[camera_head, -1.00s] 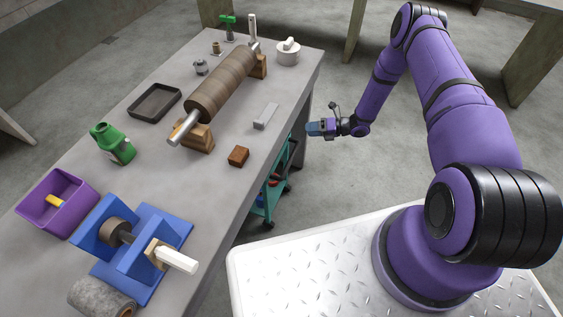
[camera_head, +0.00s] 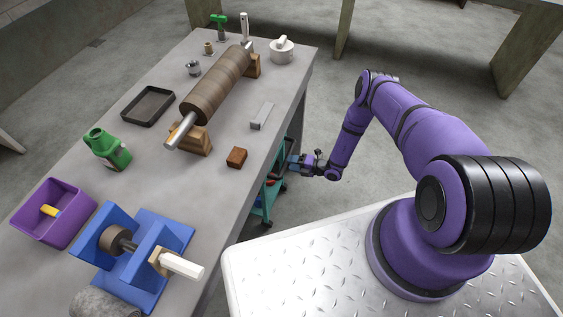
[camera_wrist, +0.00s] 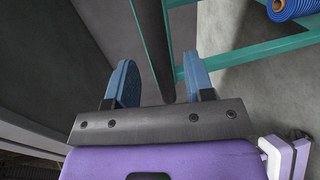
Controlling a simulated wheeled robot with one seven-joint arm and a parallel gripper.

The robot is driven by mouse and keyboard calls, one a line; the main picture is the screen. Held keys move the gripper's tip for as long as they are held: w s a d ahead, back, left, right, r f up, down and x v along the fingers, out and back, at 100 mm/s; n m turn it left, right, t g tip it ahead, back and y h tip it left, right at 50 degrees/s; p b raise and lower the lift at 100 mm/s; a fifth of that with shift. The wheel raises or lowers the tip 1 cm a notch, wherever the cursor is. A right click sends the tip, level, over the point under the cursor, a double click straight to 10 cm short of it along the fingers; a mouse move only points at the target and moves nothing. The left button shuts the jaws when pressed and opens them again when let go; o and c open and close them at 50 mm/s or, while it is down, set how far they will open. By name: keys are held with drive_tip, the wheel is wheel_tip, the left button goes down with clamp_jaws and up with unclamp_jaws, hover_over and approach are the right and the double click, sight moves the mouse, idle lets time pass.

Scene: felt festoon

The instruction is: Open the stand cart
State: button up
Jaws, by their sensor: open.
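The stand cart (camera_head: 256,215) is a teal frame with shelves, partly hidden under the workbench. In the wrist view its teal bars (camera_wrist: 262,55) run across the upper right, and a dark upright post or bar (camera_wrist: 155,45) with a teal edge comes down between the fingers. My gripper (camera_head: 290,164) is at the cart's near upper side, beside the bench edge. In the wrist view my gripper (camera_wrist: 160,85) has its two blue fingers apart, on either side of the dark bar. I cannot tell whether either finger touches it.
The grey workbench (camera_head: 215,225) above holds a wooden roller (camera_head: 215,90), a brown block (camera_head: 236,158), a grey bar (camera_head: 262,115), a blue stand (camera_head: 150,230) and a green jug (camera_head: 108,148). A blue roll (camera_wrist: 290,8) shows by the cart. Open floor lies right of the bench.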

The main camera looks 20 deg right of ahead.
drive_tip(key=shift+x, duration=2.75)
drive_tip(key=shift+c, duration=0.3)
clamp_jaws()
